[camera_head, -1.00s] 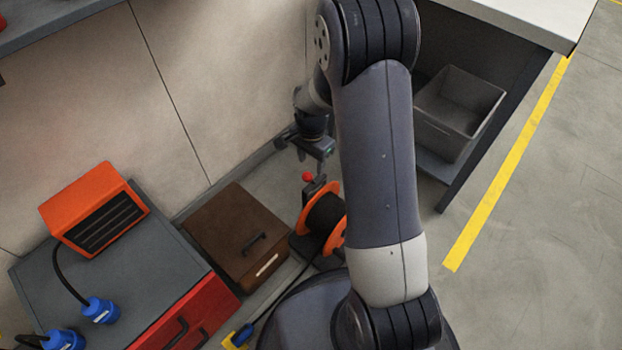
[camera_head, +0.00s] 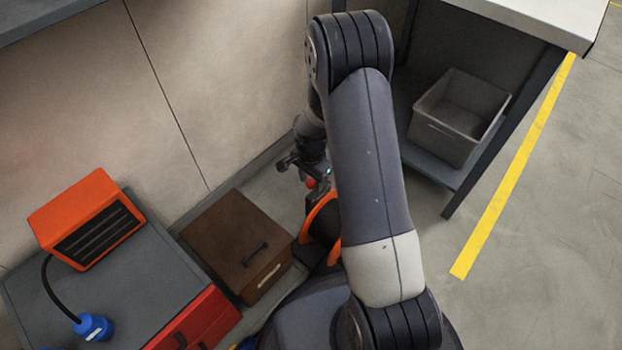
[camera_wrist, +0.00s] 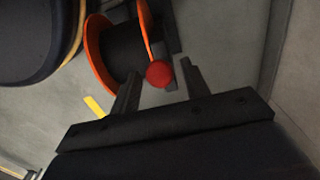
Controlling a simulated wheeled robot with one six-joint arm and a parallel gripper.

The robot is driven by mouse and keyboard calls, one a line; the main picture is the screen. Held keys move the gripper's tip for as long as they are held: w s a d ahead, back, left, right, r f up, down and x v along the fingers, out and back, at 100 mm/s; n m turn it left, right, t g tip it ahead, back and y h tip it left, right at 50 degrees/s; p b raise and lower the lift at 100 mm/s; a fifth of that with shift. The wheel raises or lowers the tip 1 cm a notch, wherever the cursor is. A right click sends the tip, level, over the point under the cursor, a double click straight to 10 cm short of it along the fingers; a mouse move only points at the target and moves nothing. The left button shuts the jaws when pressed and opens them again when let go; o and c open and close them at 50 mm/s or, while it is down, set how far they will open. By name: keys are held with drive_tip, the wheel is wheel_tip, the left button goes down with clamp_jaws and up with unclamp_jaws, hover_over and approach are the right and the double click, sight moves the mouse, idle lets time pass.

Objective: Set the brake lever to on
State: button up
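The brake lever shows as a red ball knob (camera_head: 310,183) beside an orange-flanged reel (camera_head: 322,222) on the floor. In the head view my gripper (camera_head: 312,176) is just above the knob, partly hidden by my arm. Any markings for the lever's positions cannot be seen.
A brown box (camera_head: 237,240) with a handle stands left of the reel. A red cabinet with a grey top (camera_head: 160,290) carries an orange unit (camera_head: 85,220) and a blue plug (camera_head: 94,327). A grey bin (camera_head: 458,118) sits on the bench shelf. Open floor lies right.

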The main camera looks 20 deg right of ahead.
clamp_jaws()
drive_tip(key=shift+w+d+r, duration=0.1)
idle(0.4)
drive_tip(key=shift+w+d+r+g+y+p, duration=0.25)
drive_tip(key=shift+w+d+g+y+p, duration=0.3)
drive_tip(key=shift+d+y+p, duration=0.35)
drive_tip(key=d+g+y, duration=0.1)
drive_tip(key=w+d+g+y+p, duration=0.1)
drive_tip(key=shift+w+f+y, duration=0.15)
drive_tip(key=shift+w+y, duration=0.1)
drive_tip(key=shift+y, duration=0.15)
drive_tip(key=shift+w+d+f, duration=0.1)
drive_tip(key=shift+w+d, duration=0.25)
drive_tip(key=shift+d, duration=0.2)
drive_tip(key=shift+w+d+f+b, duration=0.25)
drive_tip(key=shift+w+d, duration=0.1)
drive_tip(key=shift+d, duration=0.15)
drive_tip(key=shift+w+d+f+b, duration=0.2)
drive_tip(key=shift+w+d, duration=0.1)
drive_tip(key=shift+d, duration=0.2)
drive_tip(key=shift+d+f, duration=0.1)
drive_tip(key=shift+d, duration=0.05)
drive_tip(key=shift+c, duration=0.3)
unclamp_jaws()
drive_tip(key=shift+o, duration=1.2)
